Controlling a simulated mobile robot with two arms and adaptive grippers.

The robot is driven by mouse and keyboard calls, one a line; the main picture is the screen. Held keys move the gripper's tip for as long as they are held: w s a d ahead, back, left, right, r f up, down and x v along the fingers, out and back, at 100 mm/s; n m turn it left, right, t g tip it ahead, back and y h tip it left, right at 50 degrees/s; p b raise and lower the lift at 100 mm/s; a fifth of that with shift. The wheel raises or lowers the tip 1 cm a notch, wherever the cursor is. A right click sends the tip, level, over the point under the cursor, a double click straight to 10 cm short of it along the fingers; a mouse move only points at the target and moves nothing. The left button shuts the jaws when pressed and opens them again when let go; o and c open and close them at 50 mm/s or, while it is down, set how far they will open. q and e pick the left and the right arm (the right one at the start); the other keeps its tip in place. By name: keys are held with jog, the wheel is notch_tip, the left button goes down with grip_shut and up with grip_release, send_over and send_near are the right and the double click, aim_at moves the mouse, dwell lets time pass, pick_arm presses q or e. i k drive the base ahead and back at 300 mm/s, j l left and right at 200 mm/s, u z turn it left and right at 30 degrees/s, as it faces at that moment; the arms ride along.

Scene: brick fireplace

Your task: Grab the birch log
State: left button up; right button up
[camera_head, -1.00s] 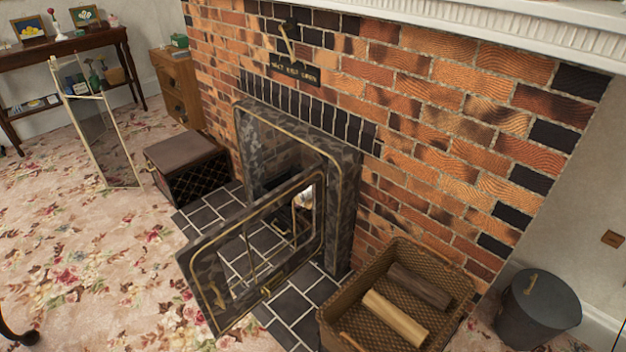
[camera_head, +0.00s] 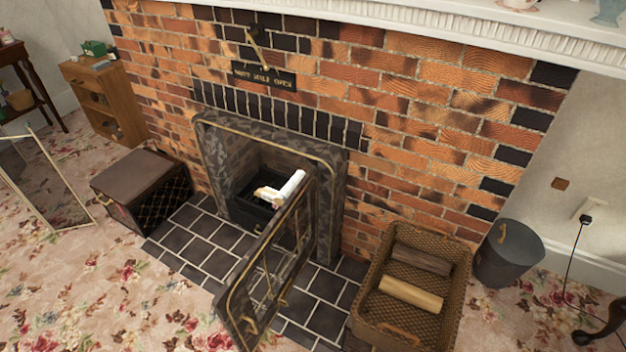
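A pale tan log (camera_head: 411,294) lies in the wicker basket (camera_head: 374,311) at the lower right, beside a dark brown log (camera_head: 421,260). A white, roughly cylindrical piece with tan parts (camera_head: 287,188) shows in the fireplace opening (camera_head: 243,170), tilted up to the right and partly behind the open door. I cannot tell for sure which of these is the birch log. Neither of my grippers is in view.
The framed fireplace door (camera_head: 265,275) stands open over the dark tiled hearth (camera_head: 200,240). A brown box (camera_head: 140,180) stands to the left, a dark lidded bin (camera_head: 508,255) to the right. Patterned carpet (camera_head: 110,285) is clear in front.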

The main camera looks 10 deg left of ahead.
aim_at(283, 196)
jog(key=i+j+z, duration=0.15)
jog(key=j+z, duration=0.25)
jog(key=j, duration=0.45)
jog(key=j+z, duration=0.4)
jog(key=j, duration=0.45)
jog(key=k+j+z, duration=0.1)
jog(key=j+z, duration=0.3)
jog(key=j, duration=0.45)
